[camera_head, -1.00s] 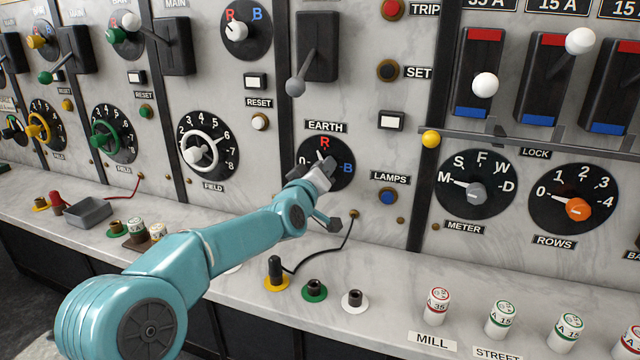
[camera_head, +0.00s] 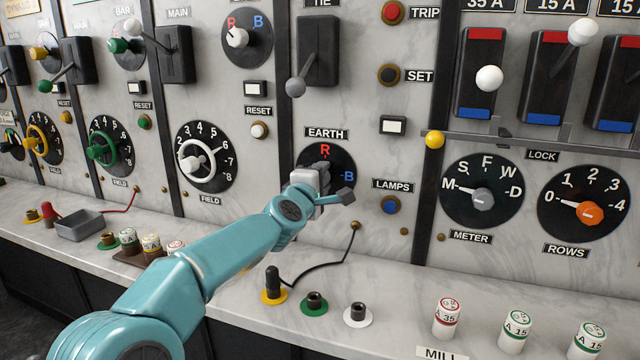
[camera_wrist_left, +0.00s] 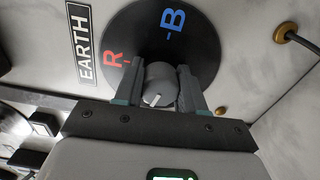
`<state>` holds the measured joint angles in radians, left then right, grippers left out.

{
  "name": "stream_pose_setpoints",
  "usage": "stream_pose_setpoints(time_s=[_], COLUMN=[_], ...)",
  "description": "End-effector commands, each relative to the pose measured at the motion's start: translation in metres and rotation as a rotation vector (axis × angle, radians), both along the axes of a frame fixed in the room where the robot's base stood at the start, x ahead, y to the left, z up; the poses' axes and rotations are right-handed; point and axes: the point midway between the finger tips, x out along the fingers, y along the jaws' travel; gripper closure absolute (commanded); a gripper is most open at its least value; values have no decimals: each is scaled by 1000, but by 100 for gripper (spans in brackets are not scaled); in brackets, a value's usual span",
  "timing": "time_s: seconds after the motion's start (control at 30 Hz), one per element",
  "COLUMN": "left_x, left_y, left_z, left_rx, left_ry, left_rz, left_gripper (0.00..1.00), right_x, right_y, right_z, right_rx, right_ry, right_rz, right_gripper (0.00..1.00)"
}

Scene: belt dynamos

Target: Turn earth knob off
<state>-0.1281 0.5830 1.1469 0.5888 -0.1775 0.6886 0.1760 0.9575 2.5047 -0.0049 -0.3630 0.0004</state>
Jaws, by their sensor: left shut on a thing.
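The earth knob (camera_wrist_left: 158,82) is a grey round knob on a black dial (camera_head: 345,158) below the EARTH label (camera_head: 326,134). The dial also shows in the left wrist view (camera_wrist_left: 205,45). My left gripper (camera_head: 322,172) is at the dial, its fingers on either side of the knob and shut on it. In the left wrist view the knob's white line points towards the lower edge, away from B and slightly to the R side. The red R and blue B are visible. The 0 mark is hidden behind my gripper. My right gripper is not in view.
A tie switch lever (camera_head: 296,87) hangs above the dial. The blue lamps button (camera_head: 389,204) is to its right. Below, a black cable (camera_head: 325,265) runs to a plug (camera_head: 272,281) on the ledge, beside green and white sockets. A FIELD handwheel (camera_head: 191,165) is to the left.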

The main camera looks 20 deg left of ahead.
Motion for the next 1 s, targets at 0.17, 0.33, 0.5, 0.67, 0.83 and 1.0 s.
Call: stream_pose_setpoints(time_s=[0.17, 0.33, 0.5, 0.67, 0.83, 1.0], left_x=[0, 0, 0, 0, 0, 0], left_y=[-7, -7, -7, -7, -7, -7], left_z=[-3, -2, -1, 0, 1, 1], left_rx=[-108, -178, -215, -229, -230, -229], left_ry=[12, 14, 14, 14, 13, 12], left_rz=[-15, -15, -15, -15, -15, -14], left_gripper=[91, 91, 91, 91, 91, 91], right_x=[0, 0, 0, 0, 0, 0], right_y=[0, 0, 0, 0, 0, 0], right_z=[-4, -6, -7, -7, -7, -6], right_rx=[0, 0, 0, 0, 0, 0], right_ry=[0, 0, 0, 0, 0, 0], right_rz=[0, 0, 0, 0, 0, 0], right_gripper=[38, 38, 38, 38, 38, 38])
